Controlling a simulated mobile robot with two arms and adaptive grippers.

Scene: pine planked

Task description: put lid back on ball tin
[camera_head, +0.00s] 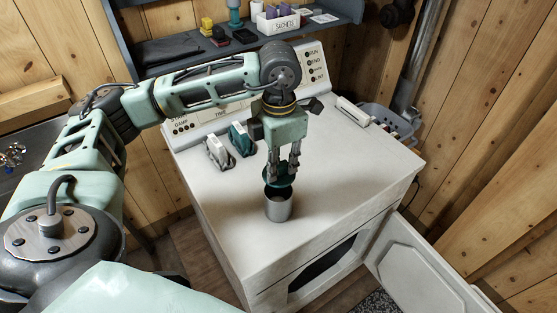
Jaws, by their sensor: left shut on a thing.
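My left gripper (284,172) reaches down over the white machine top and is shut on a dark green lid (281,181). The lid is round and sits at the mouth of the grey metal ball tin (278,208). I cannot tell whether the lid touches the tin. The tin stands upright near the front of the machine top. Its inside is mostly hidden by the lid. My right gripper does not show.
The tin stands on a white machine (350,165) with a control panel at the back. A white-grey item (218,152) and a green-white item (242,139) lie left of the gripper. A grey basket (390,122) is at the right rear. The machine's door (425,270) hangs open.

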